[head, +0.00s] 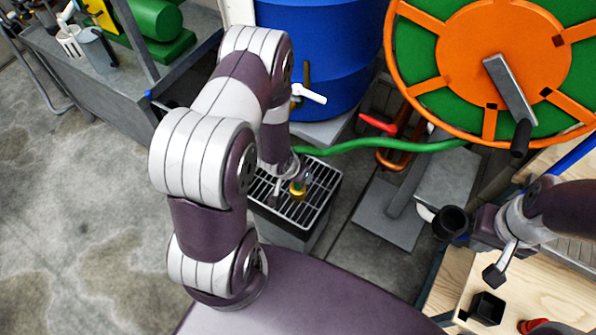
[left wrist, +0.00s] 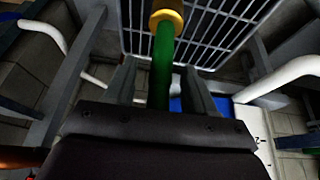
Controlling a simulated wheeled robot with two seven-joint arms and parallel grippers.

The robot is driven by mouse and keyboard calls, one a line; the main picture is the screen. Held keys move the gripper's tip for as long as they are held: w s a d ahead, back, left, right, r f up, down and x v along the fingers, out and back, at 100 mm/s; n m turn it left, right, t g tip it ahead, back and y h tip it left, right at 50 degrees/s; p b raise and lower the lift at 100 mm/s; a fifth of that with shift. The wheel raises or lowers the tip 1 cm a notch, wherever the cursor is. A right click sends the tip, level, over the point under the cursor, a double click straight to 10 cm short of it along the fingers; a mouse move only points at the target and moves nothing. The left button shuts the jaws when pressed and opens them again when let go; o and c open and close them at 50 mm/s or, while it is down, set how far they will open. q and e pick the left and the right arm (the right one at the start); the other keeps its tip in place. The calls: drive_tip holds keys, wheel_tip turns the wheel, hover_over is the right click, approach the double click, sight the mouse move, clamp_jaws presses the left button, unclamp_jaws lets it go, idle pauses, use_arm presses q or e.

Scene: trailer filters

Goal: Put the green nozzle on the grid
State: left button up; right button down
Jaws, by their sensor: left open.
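The jaws are open around the stem. In the head view my left gripper (head: 287,172) is just beside the nozzle and partly hidden by my arm. My right gripper (head: 496,266) is at the right, away from the nozzle; its jaw gap is unclear.
The blue barrel (head: 330,50) stands behind the grid. A green hose (head: 380,146) runs right below the orange and green reel (head: 510,60). A wooden tray (head: 455,280) with a black square cup (head: 487,307) is at lower right. Open floor (head: 80,220) lies left.

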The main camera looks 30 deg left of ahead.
use_arm(q)
drive_tip(key=s+d+r+g+p, duration=0.1)
drive_tip(key=s+r, duration=0.3)
drive_tip(key=r, duration=0.9)
drive_tip(key=s+d+r+g+p, duration=0.2)
drive_tip(key=s+r, duration=0.3)
drive_tip(key=r, duration=0.8)
drive_tip(key=shift+d+n+y, duration=0.3)
drive_tip(key=shift+d, duration=0.5)
